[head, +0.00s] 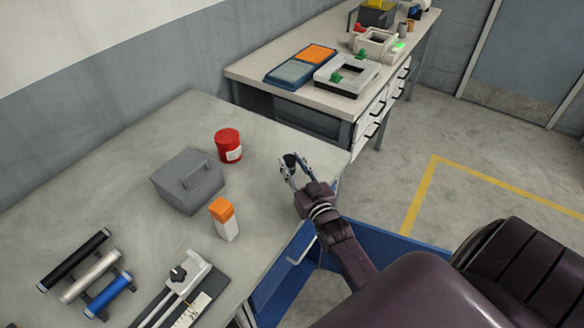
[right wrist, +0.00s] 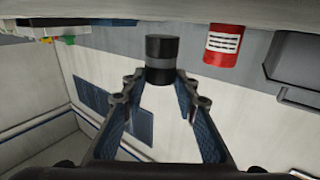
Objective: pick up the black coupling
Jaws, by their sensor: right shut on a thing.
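The black coupling (head: 290,160) is a short dark cylinder near the right edge of the grey worktable (head: 130,150). In the right wrist view the coupling (right wrist: 161,48) shows a grey band around its middle. My right gripper (head: 292,173) is shut on it. In the right wrist view the fingertips of my right gripper (right wrist: 160,86) sit at one end of the coupling, and most of it stands out beyond them. I cannot tell whether the coupling touches the tabletop. My left gripper is not in view.
A red can (head: 228,146), a grey box with a handle (head: 188,181) and an orange-capped white bottle (head: 224,220) stand left of my right gripper. Several rollers (head: 90,277) and a clamp fixture (head: 185,285) lie at front left. A second bench (head: 255,72) stands behind.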

